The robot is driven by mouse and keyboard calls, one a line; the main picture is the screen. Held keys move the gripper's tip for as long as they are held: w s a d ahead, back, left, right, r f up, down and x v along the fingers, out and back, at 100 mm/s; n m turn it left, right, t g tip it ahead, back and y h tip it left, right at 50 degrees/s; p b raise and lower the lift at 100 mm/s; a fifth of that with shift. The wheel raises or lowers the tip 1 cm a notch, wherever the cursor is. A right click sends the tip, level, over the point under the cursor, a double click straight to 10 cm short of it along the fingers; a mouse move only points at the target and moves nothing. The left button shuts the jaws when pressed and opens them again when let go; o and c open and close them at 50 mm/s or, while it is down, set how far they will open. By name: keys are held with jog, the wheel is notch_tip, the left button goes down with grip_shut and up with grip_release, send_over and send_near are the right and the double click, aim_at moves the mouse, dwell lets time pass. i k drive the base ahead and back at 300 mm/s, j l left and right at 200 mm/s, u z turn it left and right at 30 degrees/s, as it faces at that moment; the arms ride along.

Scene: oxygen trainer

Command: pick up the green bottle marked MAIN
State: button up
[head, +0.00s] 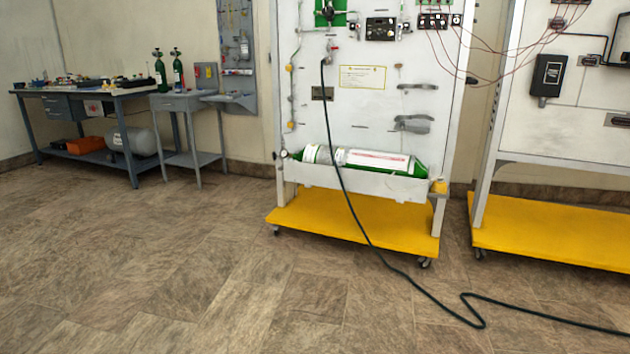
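Two small green bottles stand upright side by side on a small grey table at the left back: the left green bottle (160,75) and the right green bottle (179,73). Both have pale shoulders or labels, too small to read, so I cannot tell which is marked MAIN. A larger green cylinder (421,169) with a white label lies on its side in a white trough on the middle trainer board. Its lettering is also not legible. My gripper is not in view.
The small grey table (180,103) adjoins a long workbench (60,91) with items on top. The trainer board has a yellow base (350,215) on casters. A dark hose (372,240) trails across the floor at right. The floor at left and centre is clear.

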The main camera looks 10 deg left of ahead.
aim_at(160, 77)
jog(key=i+j+u, duration=0.3)
jog(key=j+u, duration=0.15)
jog(key=i+j+u, duration=0.7)
jog(key=i+u, duration=0.15)
jog(key=i+j+u, duration=0.1)
jog(key=i+u, duration=0.4)
jog(key=i, duration=4.8)
jog(key=i+z, duration=0.35)
jog(key=i+j+z, duration=0.35)
jog(key=i, duration=0.15)
jog(key=i+j+z, duration=0.2)
jog(key=i+z, duration=0.15)
jog(key=i+j+z, duration=0.5)
jog(key=z, duration=0.15)
jog(key=i+j+z, duration=0.15)
jog(key=j+z, duration=0.15)
jog(key=j, duration=0.15)
jog(key=i+j+z, duration=0.15)
jog(key=j+z, duration=0.5)
jog(key=j, duration=0.2)
jog(key=i+j, duration=0.05)
